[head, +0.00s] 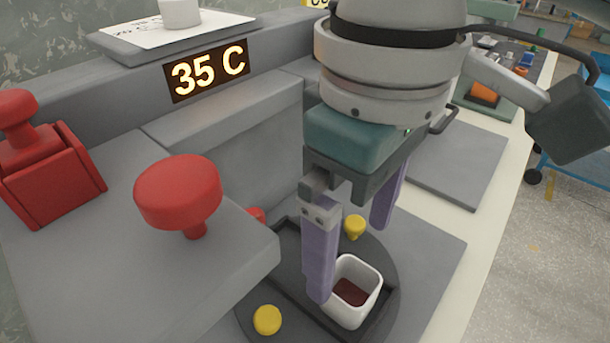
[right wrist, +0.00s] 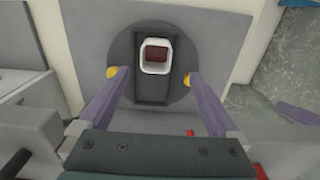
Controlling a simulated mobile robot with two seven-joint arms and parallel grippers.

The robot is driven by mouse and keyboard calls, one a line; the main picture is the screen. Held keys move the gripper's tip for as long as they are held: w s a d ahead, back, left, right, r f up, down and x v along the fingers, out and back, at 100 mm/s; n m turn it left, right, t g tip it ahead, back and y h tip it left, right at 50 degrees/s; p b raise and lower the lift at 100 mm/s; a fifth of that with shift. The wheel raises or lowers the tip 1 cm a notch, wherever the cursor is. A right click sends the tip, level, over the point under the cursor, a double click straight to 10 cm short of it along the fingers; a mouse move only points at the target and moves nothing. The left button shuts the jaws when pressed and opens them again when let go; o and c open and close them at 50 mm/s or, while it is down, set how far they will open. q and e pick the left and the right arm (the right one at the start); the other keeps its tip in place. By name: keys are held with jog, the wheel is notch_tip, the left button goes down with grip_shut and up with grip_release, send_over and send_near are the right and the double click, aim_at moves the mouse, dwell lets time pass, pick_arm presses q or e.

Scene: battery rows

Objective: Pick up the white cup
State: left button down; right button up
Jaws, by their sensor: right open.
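The white cup (head: 357,291) is a small squarish cup with dark brown contents. It stands upright on a dark round plate (head: 383,262) with a raised rectangular frame. My right gripper (head: 352,260) is open above the plate, with its purple fingers apart; one finger hides part of the cup in the head view. In the right wrist view the cup (right wrist: 156,56) is beyond the fingertips, centred between the fingers of the gripper (right wrist: 152,78). The gripper does not hold it. My left gripper is not in view.
Yellow knobs (head: 267,320) sit on either side of the plate. A red knob (head: 179,192) and a red block (head: 50,176) stand on the grey housing at left. A display (head: 207,71) reads 35 C. A flat grey panel (head: 458,160) lies behind at right.

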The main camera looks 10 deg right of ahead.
notch_tip(320, 180, down, 3)
jog(key=shift+s+r, duration=0.1)
jog(key=shift+r, duration=0.1)
jog(key=b, duration=0.2)
send_over(351, 282)
jog(key=s+a, duration=0.1)
jog(key=s, duration=0.1)
notch_tip(351, 282, down, 4)
jog(key=shift+s+f, duration=0.1)
jog(key=shift+f, duration=0.7)
jog(key=shift+c, duration=0.4)
jog(key=c, duration=0.9)
jog(key=shift+r, duration=0.1)
grip_shut()
